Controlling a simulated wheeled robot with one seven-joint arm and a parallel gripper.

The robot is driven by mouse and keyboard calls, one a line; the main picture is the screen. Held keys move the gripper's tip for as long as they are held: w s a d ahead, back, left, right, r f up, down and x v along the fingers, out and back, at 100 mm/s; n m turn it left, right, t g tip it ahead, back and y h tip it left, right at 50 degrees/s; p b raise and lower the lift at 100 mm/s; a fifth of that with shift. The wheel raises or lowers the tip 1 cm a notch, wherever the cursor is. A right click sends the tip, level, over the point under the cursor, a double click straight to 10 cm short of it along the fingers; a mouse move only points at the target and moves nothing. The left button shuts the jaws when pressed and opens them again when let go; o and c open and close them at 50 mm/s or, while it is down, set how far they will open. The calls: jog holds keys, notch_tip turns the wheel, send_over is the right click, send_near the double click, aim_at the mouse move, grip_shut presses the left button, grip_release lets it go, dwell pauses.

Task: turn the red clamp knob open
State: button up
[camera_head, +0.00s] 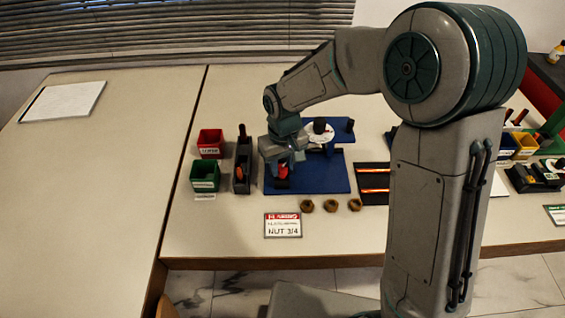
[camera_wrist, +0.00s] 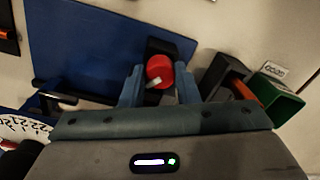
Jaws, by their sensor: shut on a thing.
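The red clamp knob (camera_wrist: 160,70) is round, with a pale mark on its lower edge in the wrist view. It sits on a dark block at the edge of the blue base plate (camera_wrist: 85,45). My gripper (camera_wrist: 160,85) has one blue-grey finger on each side of the knob and is shut on it. In the head view the knob (camera_head: 282,171) shows as a small red patch below my gripper (camera_head: 281,163), at the left part of the blue plate (camera_head: 325,182). The fingertips are hard to make out there.
A white dial (camera_head: 318,133) stands behind on the blue rig. A red bin (camera_head: 210,143), a green bin (camera_head: 205,176) and a dark tool holder (camera_head: 242,165) stand to the left.

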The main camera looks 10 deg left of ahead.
jog(key=n+p, duration=0.1)
jog(key=n, duration=0.3)
jog(key=shift+r, duration=0.15)
jog(key=shift+w+n+p, duration=0.1)
jog(key=shift+n+p, duration=0.25)
jog(key=shift+n, duration=1.35)
jog(key=o, duration=1)
jog(key=shift+c, duration=0.2)
jog(key=shift+f, duration=0.2)
